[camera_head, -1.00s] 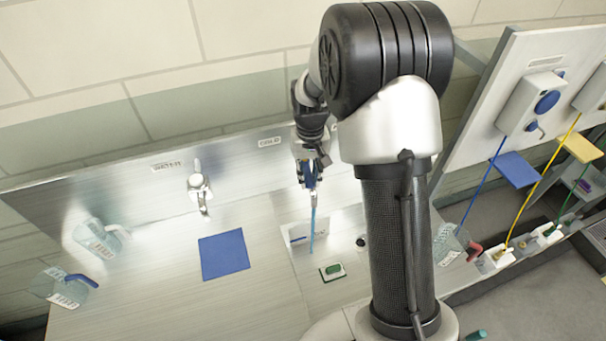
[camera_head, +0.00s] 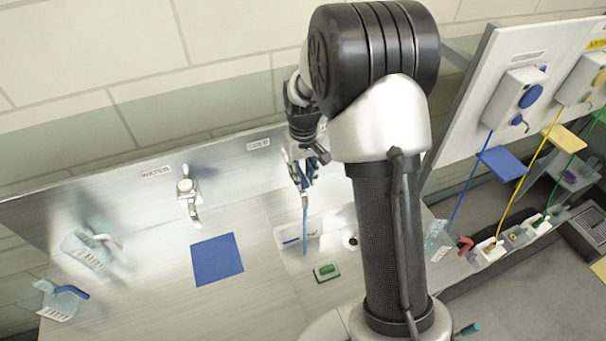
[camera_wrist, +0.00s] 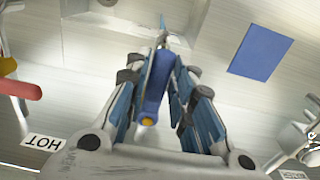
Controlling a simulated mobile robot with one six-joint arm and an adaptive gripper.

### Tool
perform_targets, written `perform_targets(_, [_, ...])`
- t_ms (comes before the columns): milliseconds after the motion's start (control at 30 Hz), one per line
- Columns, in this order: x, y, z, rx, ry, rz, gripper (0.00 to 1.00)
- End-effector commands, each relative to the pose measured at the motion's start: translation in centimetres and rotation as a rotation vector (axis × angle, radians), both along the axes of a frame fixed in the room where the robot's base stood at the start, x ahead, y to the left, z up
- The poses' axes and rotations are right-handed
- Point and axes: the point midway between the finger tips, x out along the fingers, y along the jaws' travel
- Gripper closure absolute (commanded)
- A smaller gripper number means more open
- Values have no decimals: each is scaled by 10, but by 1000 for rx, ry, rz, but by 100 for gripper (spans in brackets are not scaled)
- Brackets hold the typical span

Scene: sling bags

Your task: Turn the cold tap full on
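The cold tap's blue lever (camera_wrist: 157,92) shows in the wrist view, with a yellow spot at its near end. My gripper (camera_wrist: 164,66) has its two fingers drawn in close on either side of the lever and appears to touch it. In the head view my gripper (camera_head: 302,180) is below the COLD label (camera_head: 258,143); it and my arm hide most of the tap. A thin light-blue streak (camera_head: 305,222) that looks like running water drops from there toward the basin (camera_head: 284,236). It also shows in the wrist view (camera_wrist: 162,30).
A red lever (camera_wrist: 20,88) lies left in the wrist view, near the HOT label (camera_wrist: 45,142). The WATER tap (camera_head: 188,190), a blue mat (camera_head: 217,260) and clear jugs (camera_head: 88,250) stand left. A green sponge-like block (camera_head: 326,271) lies in front. A panel (camera_head: 480,120) rises right.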

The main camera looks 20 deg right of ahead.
Motion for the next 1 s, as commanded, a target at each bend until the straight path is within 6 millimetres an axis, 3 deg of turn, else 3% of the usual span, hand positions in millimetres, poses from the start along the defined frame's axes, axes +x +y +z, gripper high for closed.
perform_targets(233, [0,0,0,1,0,-5,60])
perform_targets(600, [0,0,4,1,-1,-6,60])
perform_targets(767, [0,0,28,1,-4,-6,60])
perform_targets(1000, [1,0,80,1,-5,-6,60])
